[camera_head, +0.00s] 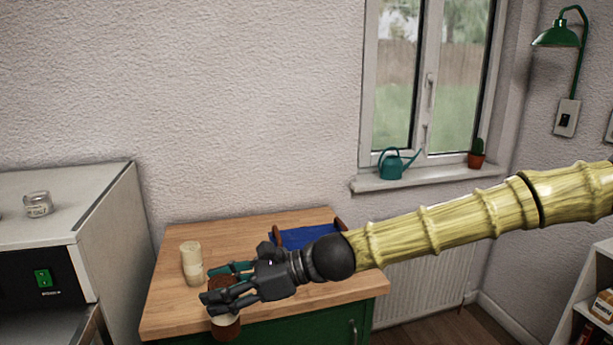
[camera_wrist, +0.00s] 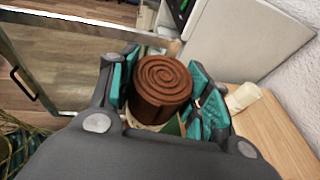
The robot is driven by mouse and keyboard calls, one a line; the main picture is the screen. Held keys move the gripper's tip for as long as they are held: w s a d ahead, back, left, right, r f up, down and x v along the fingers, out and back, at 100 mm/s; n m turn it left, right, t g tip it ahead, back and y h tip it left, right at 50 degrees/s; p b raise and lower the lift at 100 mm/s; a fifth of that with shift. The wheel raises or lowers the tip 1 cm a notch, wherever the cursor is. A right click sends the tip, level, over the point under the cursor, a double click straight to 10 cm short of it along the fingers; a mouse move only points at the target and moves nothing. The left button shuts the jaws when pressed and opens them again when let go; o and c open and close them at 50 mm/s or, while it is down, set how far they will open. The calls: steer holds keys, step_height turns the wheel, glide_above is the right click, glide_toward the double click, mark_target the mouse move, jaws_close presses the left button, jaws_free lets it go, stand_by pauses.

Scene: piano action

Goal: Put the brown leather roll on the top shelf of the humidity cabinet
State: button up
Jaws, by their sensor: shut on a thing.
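The brown leather roll (camera_wrist: 163,88) is upright between my fingers, its spiral end facing the wrist camera. In the head view the roll (camera_head: 228,333) shows below my fingers, with a pale band around it, in front of the wooden counter's near edge. My gripper (camera_head: 222,297) is shut on it; its teal pads show on both sides in the wrist view (camera_wrist: 165,98). A pale grey cabinet (camera_head: 90,215) with a green switch stands at the left, probably the humidity cabinet; its shelves are hidden. A metal-framed glass door (camera_wrist: 50,50) stands open in the wrist view.
A cream roll (camera_head: 192,264) stands on the wooden counter (camera_head: 175,315), close to my fingers. A blue tray (camera_head: 308,235) with wooden ends lies behind my wrist. A glass jar (camera_head: 38,203) is on top of the cabinet. A window sill holds a teal watering can (camera_head: 391,165).

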steer(key=shift+w+d+f+m, duration=0.15)
steer(key=shift+w+d+f, duration=0.05)
steer(key=shift+w+f, duration=0.3)
steer(key=shift+w+d+f+m, duration=0.15)
steer(key=shift+w+f, duration=0.2)
steer(key=shift+f, duration=0.15)
steer(key=shift+s+f+t, duration=0.1)
steer(key=shift+f+t, duration=0.2)
steer(key=shift+t, duration=0.2)
steer(key=w+d+f+m+t+h, duration=0.2)
steer(key=w+d+f+m+t, duration=0.25)
steer(key=d+f, duration=0.4)
steer(key=w+d+f+m+t+h, duration=0.2)
steer(key=w+d+f+m+t, duration=0.35)
steer(key=f, duration=0.45)
steer(key=s+d+f+m+t+h, duration=0.25)
steer(key=d+m+h, duration=0.2)
steer(key=d, duration=0.55)
steer(key=s+d+f+m+t+h, duration=0.1)
steer(key=d+f+m+t+h, duration=0.2)
steer(key=d+h, duration=0.45)
steer(key=s+d+f+y, duration=0.1)
steer(key=s+f, duration=0.4)
steer(key=f, duration=0.2)
steer(key=shift+s+d+f+m+g, duration=0.35)
steer(key=shift+d+g, duration=0.05)
steer(key=shift+g, duration=0.05)
